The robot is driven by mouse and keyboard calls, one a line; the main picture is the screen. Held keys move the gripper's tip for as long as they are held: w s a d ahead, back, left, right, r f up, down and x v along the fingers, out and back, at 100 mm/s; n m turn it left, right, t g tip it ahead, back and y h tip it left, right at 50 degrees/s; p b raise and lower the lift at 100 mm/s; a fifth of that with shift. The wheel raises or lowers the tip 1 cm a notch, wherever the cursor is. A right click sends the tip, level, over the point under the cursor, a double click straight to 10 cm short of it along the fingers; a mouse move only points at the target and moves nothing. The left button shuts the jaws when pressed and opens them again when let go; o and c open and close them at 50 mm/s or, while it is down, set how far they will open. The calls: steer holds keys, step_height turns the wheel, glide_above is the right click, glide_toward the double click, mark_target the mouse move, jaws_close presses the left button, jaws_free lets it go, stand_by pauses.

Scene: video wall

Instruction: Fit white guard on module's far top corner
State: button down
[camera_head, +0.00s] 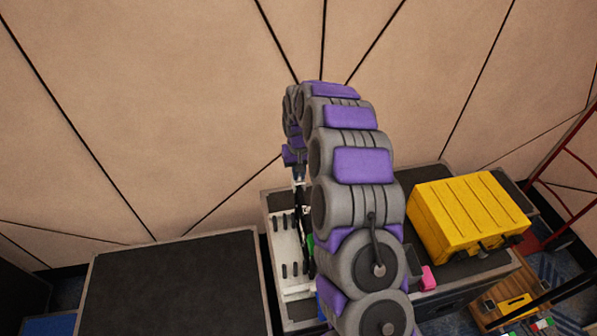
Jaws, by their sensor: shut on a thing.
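My arm arches over the middle of the view and hides much of the work area. My gripper (298,176) points down on the arm's far left side, small and partly hidden. It is shut on a small white piece (299,186), apparently the white guard. Just below it, a thin dark upright panel (304,232) shows edge-on, possibly the module. I cannot tell whether the white piece touches it. The panel stands by a white rack (291,284) with several black pegs. The module's far top corner is not clearly visible.
A yellow case (470,217) sits on the dark case top right of my arm. A pink block (428,278) and a bit of green (309,243) lie near the arm. A bare black case top (175,290) is at left. A tan panelled wall stands behind.

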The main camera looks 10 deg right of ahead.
steer(key=shift+f, duration=0.5)
stand_by(0.5)
steer(key=c, duration=0.6)
jaws_free()
steer(key=shift+r, duration=0.1)
steer(key=shift+r+p, duration=1.05)
steer(key=shift+r, duration=2.9)
